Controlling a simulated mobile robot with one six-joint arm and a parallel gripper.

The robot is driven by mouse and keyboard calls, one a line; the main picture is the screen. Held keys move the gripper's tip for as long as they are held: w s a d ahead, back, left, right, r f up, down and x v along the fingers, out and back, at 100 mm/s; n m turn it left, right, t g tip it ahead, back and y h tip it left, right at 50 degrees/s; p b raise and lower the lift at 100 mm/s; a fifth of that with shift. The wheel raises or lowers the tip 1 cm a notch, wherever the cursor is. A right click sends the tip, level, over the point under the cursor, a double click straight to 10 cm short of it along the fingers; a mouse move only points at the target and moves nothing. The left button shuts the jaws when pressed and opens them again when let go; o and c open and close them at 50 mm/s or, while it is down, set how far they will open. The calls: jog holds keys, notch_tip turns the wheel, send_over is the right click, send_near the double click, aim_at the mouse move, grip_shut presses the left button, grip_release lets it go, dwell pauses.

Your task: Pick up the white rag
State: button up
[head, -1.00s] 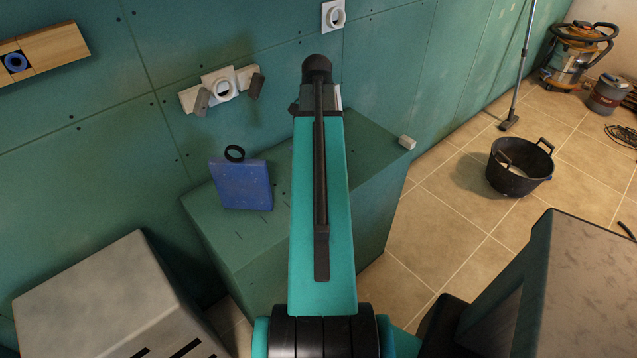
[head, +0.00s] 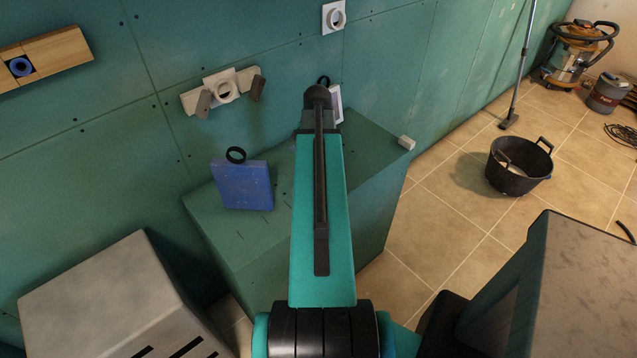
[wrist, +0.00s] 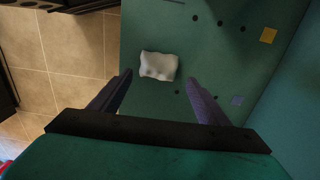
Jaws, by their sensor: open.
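The white rag (wrist: 159,65) lies crumpled on a flat green surface in the wrist view, a little in from the surface's left edge. My gripper (wrist: 159,77) is open, with one finger on each side below the rag in the picture. The rag shows just beyond and between the fingertips, and nothing is held. How high the fingers are above it I cannot tell. In the head view my arm hides the gripper. A small white piece (head: 406,142) sits at the right corner of the green box (head: 240,235); I cannot tell if it is the rag.
A blue block (head: 243,186) with a black ring stands on the box. A white-edged item (head: 337,104) is partly hidden behind my arm. The green wall (head: 70,180) runs along the back. A black bucket (head: 517,168) stands on the tiled floor at right.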

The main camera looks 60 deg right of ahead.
jog(key=shift+f, duration=0.1)
dwell(0.3)
jog(key=shift+s+f+p, duration=0.15)
jog(key=shift+f+p, duration=0.8)
jog(key=shift+f, duration=0.35)
jog(key=shift+f+p, duration=0.3)
jog(key=shift+f, duration=0.9)
jog(key=c, duration=1.2)
jog(key=shift+o, duration=0.2)
jog(key=shift+r, duration=0.1)
jog(key=shift+r+b, duration=1.5)
jog(key=shift+r, duration=3.45)
